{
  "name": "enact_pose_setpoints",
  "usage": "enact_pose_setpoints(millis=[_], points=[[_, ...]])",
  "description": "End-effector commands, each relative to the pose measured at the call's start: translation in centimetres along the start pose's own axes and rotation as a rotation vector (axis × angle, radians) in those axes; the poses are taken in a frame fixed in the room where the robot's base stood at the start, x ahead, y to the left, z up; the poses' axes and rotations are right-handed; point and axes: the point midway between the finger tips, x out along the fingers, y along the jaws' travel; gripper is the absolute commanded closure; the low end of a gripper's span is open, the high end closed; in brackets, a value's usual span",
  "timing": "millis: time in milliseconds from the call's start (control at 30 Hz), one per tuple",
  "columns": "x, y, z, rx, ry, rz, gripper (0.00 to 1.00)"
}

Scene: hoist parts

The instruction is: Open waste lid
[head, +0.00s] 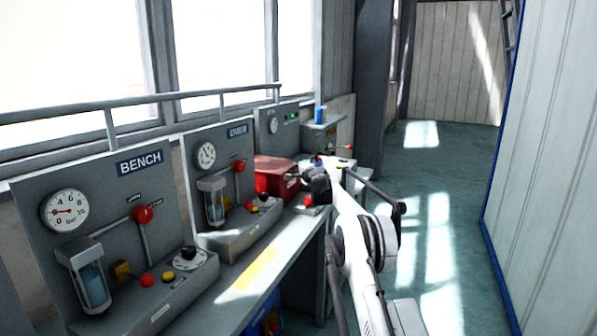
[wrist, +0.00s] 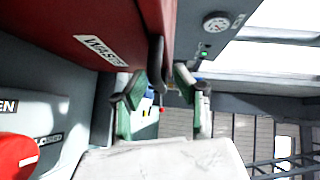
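The red waste box (head: 272,176) stands on the grey bench in the head view, and its lid looks closed. In the wrist view the red surface (wrist: 95,22) fills the upper left, with a white WASTE label (wrist: 101,50). A dark bar-like handle (wrist: 157,62) projects at the red surface's edge. My gripper (wrist: 160,84) is open, with a green-padded finger on each side. The handle's end appears between the fingertips; I cannot tell whether either pad touches it. In the head view my gripper (head: 300,176) is at the box's right side, its fingers small and unclear.
A BENCH panel (head: 108,215) and an OVER-labelled panel (head: 222,145) with gauges, levers and knobs stand left of the box. Beyond it is a grey unit with a blue cylinder (head: 320,114). A rail (head: 150,99) runs along the windows. The aisle floor (head: 430,185) is clear.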

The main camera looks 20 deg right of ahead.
Motion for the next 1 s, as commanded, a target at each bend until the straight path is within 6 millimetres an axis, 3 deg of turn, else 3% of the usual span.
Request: enact_pose_setpoints(millis=[33,267,733,1000], points=[[0.0,0.0,0.0,0.000,0.000,0.000,0.72],[0.0,0.0,0.0,0.000,0.000,0.000,1.00],[-0.2,-0.2,-0.1,-0.003,0.001,0.004,1.00],[-1.5,-2.0,-1.2,-0.048,0.014,0.052,1.00]])
